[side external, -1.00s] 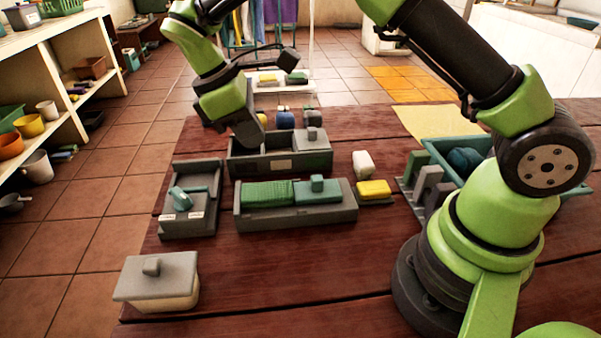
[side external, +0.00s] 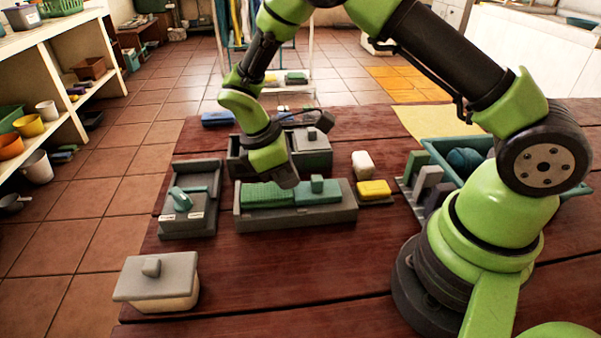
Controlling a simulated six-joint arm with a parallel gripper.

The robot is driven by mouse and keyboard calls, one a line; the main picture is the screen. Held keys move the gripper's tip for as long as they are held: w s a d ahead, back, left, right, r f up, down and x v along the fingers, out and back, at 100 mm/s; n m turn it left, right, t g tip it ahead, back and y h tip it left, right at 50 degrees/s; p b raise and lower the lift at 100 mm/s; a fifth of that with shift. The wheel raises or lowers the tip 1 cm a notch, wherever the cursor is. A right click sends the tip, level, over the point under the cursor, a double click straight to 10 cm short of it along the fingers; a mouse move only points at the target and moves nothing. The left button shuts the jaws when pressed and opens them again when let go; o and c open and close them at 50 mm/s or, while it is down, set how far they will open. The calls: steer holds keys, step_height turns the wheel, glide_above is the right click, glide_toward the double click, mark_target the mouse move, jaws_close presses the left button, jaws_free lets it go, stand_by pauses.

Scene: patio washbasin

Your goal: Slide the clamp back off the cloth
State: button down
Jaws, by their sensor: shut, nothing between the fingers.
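The green ribbed cloth (side external: 258,195) lies in the left part of a long grey tray (side external: 297,219). The teal clamp (side external: 325,198), a block with an upright knob, sits in the same tray at the cloth's right end. It appears to meet or overlap the cloth's edge; I cannot tell which. My gripper (side external: 286,181) is shut and empty. It points down just above or behind the tray, near where cloth and clamp meet, left of the knob. Its dark tip hides part of the tray's back edge. Whether it touches anything is unclear.
Behind stands a grey box with a lidded part (side external: 312,140). Left is a grey tray with a teal handle (side external: 181,199). A yellow sponge (side external: 374,188) and white block (side external: 363,164) lie right, near grey upright plates (side external: 428,182). A lidded box (side external: 157,282) stands front left. The front table is clear.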

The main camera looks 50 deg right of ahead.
mark_target(320, 181)
steer(key=shift+s+d, duration=0.9)
steer(key=shift+s+d, duration=1.05)
steer(key=w+a, duration=0.3)
steer(key=v, duration=1)
steer(key=shift+s+d, duration=0.1)
